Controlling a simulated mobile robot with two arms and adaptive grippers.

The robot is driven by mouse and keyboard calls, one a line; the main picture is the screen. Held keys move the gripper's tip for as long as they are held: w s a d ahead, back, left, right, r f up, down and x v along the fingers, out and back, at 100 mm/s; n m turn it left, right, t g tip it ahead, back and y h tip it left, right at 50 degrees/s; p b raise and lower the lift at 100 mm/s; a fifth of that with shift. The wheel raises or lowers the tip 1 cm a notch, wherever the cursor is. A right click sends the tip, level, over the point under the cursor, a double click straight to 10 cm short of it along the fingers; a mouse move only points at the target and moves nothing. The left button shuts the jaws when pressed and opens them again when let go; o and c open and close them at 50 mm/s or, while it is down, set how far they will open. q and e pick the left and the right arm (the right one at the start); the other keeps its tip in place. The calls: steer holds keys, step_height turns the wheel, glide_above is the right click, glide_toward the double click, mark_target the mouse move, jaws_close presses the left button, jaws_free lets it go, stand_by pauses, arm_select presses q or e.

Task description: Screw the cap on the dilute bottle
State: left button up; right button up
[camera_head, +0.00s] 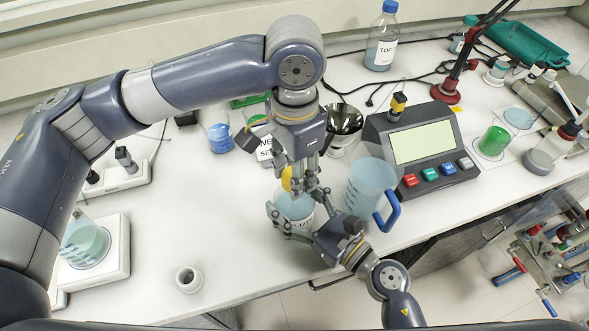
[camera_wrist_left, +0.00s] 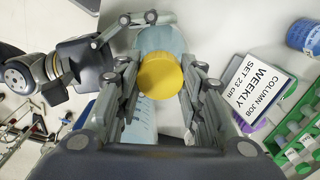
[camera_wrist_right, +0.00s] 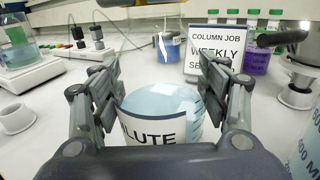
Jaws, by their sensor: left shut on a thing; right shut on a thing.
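The dilute bottle (camera_head: 296,208) is a pale blue container with a label reading "LUTE" in the right wrist view (camera_wrist_right: 165,105). My right gripper (camera_head: 300,226) is shut around its sides, with one finger on each side. The cap (camera_head: 286,179) is yellow and round. My left gripper (camera_wrist_left: 160,85) is shut on the cap (camera_wrist_left: 160,77), coming from above over the bottle's top. In the left wrist view the cap lies in front of the bottle's body (camera_wrist_left: 158,40). The bottle's mouth is hidden, so I cannot tell whether cap and neck touch.
A blue-handled jug (camera_head: 372,185) stands close right of the bottle, before a display device (camera_head: 422,145). A sign (camera_wrist_right: 215,48) and metal funnel (camera_head: 343,119) stand behind. A small white ring-shaped piece (camera_head: 189,279) lies front left. The bench left of the bottle is largely clear.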

arm_select(q)
steer(key=m, duration=0.5)
steer(key=shift+m, duration=0.4)
arm_select(e)
steer(key=shift+f, duration=0.1)
arm_select(q)
steer(key=m, duration=0.5)
steer(key=shift+m, duration=0.3)
steer(key=m, duration=0.9)
steer(key=shift+m, duration=0.4)
steer(key=o, duration=1.3)
steer(key=shift+c, duration=0.2)
step_height(320, 180, up, 12)
